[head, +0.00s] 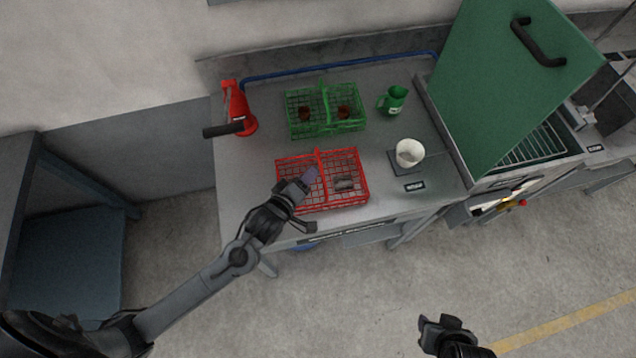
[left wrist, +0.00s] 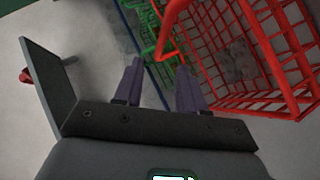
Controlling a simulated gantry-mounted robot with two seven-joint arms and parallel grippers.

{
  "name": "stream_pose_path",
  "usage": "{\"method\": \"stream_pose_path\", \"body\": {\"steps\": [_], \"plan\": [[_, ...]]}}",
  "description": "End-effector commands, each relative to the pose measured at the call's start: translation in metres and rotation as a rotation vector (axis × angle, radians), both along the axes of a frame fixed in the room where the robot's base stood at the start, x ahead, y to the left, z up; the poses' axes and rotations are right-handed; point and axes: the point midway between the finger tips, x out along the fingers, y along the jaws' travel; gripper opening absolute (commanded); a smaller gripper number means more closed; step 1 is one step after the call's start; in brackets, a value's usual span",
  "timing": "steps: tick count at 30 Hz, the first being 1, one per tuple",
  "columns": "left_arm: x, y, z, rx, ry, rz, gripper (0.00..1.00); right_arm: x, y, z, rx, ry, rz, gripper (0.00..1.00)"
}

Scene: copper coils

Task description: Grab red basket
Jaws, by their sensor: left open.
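The red wire basket (head: 350,163) stands upright on the grey metal table, near its front edge, with a handle across its middle. A dark greyish thing lies in its right half. My left gripper (head: 309,176) reaches over the basket's left part in the head view. In the left wrist view the left gripper's two purple fingers (left wrist: 158,82) are apart with nothing between them, and the red basket (left wrist: 262,108) shows to their right, its handle just beyond the fingertips. My right gripper (head: 440,325) is at the bottom of the head view, away from the table; its jaws are unclear.
A green wire basket (head: 297,112) with reddish-brown contents stands behind the red one. A green jug (head: 393,100), a white cup (head: 409,153) on a dark plate and a red device (head: 237,107) with a black handle also stand on the table. A green-lidded machine (head: 500,80) stands at right.

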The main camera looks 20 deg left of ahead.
Motion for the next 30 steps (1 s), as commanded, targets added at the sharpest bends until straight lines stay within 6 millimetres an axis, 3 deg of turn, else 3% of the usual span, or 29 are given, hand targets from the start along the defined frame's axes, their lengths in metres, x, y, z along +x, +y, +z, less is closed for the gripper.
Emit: {"method": "stream_pose_path", "body": {"steps": [4, 14, 24, 30], "plan": [[0.020, -0.002, -0.007, 0.002, -0.001, -0.001, 0.40, 0.000, 0.004, 0.001, 0.009, 0.000, 0.002, 0.43], [0.039, -0.004, -0.015, 0.002, 0.000, -0.002, 0.40, 0.000, 0.006, 0.001, 0.016, 0.000, -0.002, 0.43], [0.075, -0.008, -0.031, 0.002, 0.000, -0.002, 0.40, 0.000, 0.006, 0.002, 0.019, 0.000, -0.005, 0.43], [0.079, -0.009, -0.033, 0.000, 0.000, -0.001, 0.40, 0.000, 0.006, 0.002, 0.017, 0.000, -0.004, 0.43]]}}
